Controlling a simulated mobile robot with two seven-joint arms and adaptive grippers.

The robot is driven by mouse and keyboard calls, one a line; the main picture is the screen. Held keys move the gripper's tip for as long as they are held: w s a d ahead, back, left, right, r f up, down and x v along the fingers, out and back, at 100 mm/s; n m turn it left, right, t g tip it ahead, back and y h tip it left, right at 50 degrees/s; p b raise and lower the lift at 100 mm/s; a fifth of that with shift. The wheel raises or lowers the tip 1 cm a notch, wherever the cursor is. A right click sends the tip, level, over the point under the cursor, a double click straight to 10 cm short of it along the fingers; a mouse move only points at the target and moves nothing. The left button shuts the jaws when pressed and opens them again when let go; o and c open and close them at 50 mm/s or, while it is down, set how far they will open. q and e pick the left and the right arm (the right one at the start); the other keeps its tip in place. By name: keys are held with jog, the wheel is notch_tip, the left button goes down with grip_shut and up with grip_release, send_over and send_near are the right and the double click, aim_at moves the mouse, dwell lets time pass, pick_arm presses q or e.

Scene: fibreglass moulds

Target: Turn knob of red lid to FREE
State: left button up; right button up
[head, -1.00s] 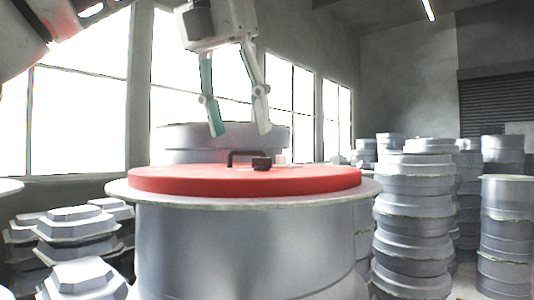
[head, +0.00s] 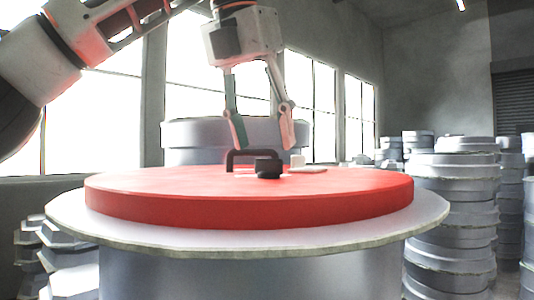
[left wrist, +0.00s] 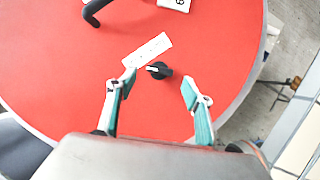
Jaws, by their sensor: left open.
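The red lid (head: 150,195) lies on top of a large grey round mould and also fills much of the left wrist view (left wrist: 60,75). A small black knob (head: 268,168) stands on the lid; in the left wrist view the knob (left wrist: 159,70) shows a pale pointer mark and sits beside a white label strip (left wrist: 148,50) whose text is too small to read. A black handle (head: 240,155) is also on the lid. My left gripper (head: 265,147) is open and empty above the lid, with the knob ahead of and between its fingertips in the left wrist view (left wrist: 157,82). My right gripper is not in view.
A pale rim (head: 75,222) runs around the lid. Stacks of grey moulds (head: 450,210) stand at the right and lower moulds (head: 65,255) at the left. A white tag with a black character (left wrist: 178,4) lies near the handle.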

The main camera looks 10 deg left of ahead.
aim_at(269, 167)
pick_arm(q)
jog(key=shift+x, duration=2)
jog(key=shift+w, duration=0.1)
jog(key=c, duration=1.1)
